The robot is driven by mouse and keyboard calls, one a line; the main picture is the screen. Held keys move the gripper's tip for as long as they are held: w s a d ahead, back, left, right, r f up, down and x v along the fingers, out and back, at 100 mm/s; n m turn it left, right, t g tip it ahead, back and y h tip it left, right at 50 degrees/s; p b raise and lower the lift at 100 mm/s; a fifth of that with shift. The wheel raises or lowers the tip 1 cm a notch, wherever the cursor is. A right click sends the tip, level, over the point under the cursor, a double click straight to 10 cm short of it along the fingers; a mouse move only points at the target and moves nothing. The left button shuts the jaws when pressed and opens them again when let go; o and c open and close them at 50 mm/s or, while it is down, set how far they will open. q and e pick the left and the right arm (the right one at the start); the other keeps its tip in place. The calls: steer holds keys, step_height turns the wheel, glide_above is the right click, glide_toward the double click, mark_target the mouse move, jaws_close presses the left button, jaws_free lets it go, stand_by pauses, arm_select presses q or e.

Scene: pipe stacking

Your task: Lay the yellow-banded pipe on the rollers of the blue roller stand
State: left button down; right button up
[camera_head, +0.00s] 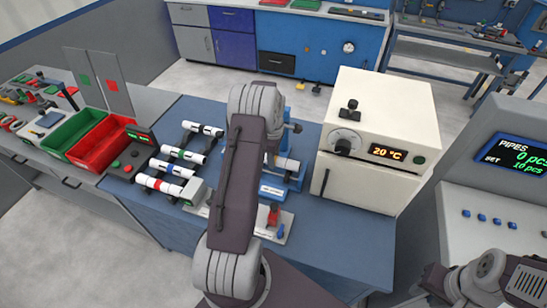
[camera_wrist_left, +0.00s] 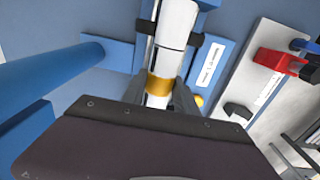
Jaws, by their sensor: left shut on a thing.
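The yellow-banded pipe (camera_wrist_left: 160,84) is white with a gold-yellow band and shows at the top middle of the left wrist view. My left gripper (camera_wrist_left: 160,97) is shut on it at the band. The pipe's far part lies over the blue roller stand (camera_wrist_left: 118,52), between dark supports; I cannot tell whether it touches the rollers. In the head view, my left arm covers the gripper and much of the stand (camera_head: 293,183). A white pipe part (camera_head: 287,163) shows right of the arm. My right gripper is out of view; only its arm shows at lower right.
Several banded pipes lie on a rack (camera_head: 173,170) left of my arm. A white oven (camera_head: 376,137) stands close to the right. A small panel with a red clamp-like part (camera_head: 273,214) lies in front of the stand. Red (camera_head: 99,147) and green bins are farther left.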

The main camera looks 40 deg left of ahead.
arm_select(q)
steer(key=shift+f, duration=0.2)
steer(key=c, duration=0.9)
jaws_free()
steer(key=shift+o, duration=0.2)
step_height(320, 180, up, 9)
steer(key=shift+s+r+b, duration=0.1)
steer(key=shift+b, duration=0.2)
